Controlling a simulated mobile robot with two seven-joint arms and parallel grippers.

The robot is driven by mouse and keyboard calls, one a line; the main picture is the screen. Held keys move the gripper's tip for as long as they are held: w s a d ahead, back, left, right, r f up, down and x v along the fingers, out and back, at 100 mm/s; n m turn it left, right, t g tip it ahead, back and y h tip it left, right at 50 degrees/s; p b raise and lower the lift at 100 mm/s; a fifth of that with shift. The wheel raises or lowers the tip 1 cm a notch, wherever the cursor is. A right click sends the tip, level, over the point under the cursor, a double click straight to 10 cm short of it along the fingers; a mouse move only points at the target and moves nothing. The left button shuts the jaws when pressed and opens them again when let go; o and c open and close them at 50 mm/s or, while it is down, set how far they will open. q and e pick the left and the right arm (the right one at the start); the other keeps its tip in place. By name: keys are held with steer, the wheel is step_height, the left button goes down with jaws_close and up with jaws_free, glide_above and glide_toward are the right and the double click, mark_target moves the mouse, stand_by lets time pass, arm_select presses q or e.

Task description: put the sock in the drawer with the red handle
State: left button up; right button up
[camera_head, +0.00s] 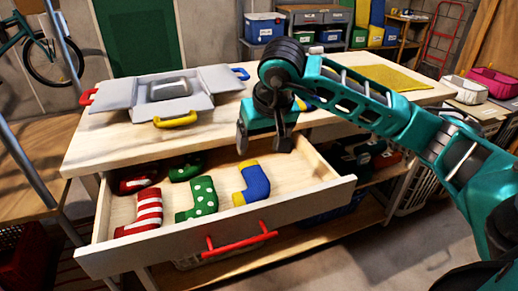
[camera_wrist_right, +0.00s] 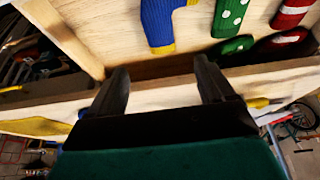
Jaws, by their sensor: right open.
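The drawer (camera_head: 325,195) with the red handle (camera_head: 240,245) is pulled open below the workbench. In it lie a red-and-white striped sock (camera_head: 148,209), a green sock with white dots (camera_head: 203,197) and a blue sock with yellow ends (camera_head: 256,181). A red sock (camera_head: 137,181) and another green sock (camera_head: 184,168) lie behind, partly hidden. My right gripper (camera_head: 263,146) is open and empty above the back of the drawer, behind the blue sock. In the right wrist view, the blue sock (camera_wrist_right: 157,24) lies beyond the open fingers (camera_wrist_right: 162,70). My left gripper is out of view.
A grey toolbox (camera_head: 205,88) with a yellow handle (camera_head: 175,121) stands open on the workbench (camera_head: 110,140). A yellow cloth (camera_head: 388,76) lies at the right of the bench. Below, a shelf (camera_head: 345,215) holds other items.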

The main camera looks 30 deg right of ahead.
steer(key=v, duration=0.4)
steer(key=shift+s+r, duration=0.2)
steer(key=shift+r, duration=0.05)
stand_by(0.5)
stand_by(0.3)
